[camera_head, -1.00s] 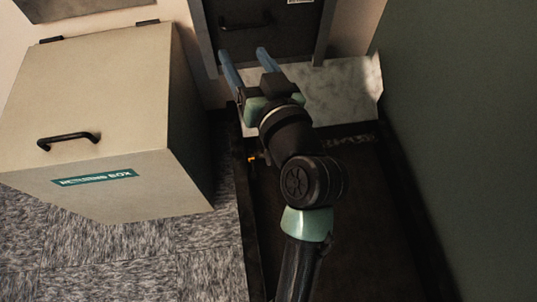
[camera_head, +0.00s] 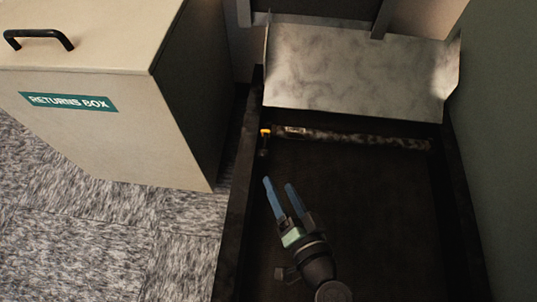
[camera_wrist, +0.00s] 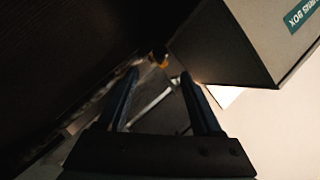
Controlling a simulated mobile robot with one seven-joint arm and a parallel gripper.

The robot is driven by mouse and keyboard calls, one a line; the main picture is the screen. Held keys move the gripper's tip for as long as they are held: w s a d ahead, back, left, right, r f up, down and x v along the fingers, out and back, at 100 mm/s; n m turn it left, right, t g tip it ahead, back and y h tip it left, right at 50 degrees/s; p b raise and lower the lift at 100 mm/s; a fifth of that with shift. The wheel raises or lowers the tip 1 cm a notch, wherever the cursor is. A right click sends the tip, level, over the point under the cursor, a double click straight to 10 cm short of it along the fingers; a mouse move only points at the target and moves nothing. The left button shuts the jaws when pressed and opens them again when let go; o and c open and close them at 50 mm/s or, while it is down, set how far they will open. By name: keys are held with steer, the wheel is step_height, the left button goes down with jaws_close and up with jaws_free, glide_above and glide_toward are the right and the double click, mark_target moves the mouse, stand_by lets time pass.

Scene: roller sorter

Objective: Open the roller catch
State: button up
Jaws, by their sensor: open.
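A thin speckled roller (camera_head: 350,138) lies across the dark tray just below the metal chute. At its left end, on the tray's left rail, is a small catch (camera_head: 265,140) with a yellow-orange top and a dark lower part. The catch's yellow part shows dimly beyond the fingertips in the wrist view (camera_wrist: 161,60). My gripper (camera_head: 278,182) has two blue fingers, parted and empty. In the head view the fingertips are a little below the catch, apart from it, and point up-left toward it. Whether the catch is latched I cannot tell.
A pale metal chute plate (camera_head: 355,70) slopes down above the roller. The beige returns box (camera_head: 185,95) stands left of the dark tray (camera_head: 350,220). A green wall (camera_head: 500,130) closes the right side. Carpet (camera_head: 110,235) is free at lower left.

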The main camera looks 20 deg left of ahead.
mark_target(266, 157)
steer(key=b+x, duration=0.4)
steer(key=x, duration=0.8)
jaws_close()
stand_by(1.1)
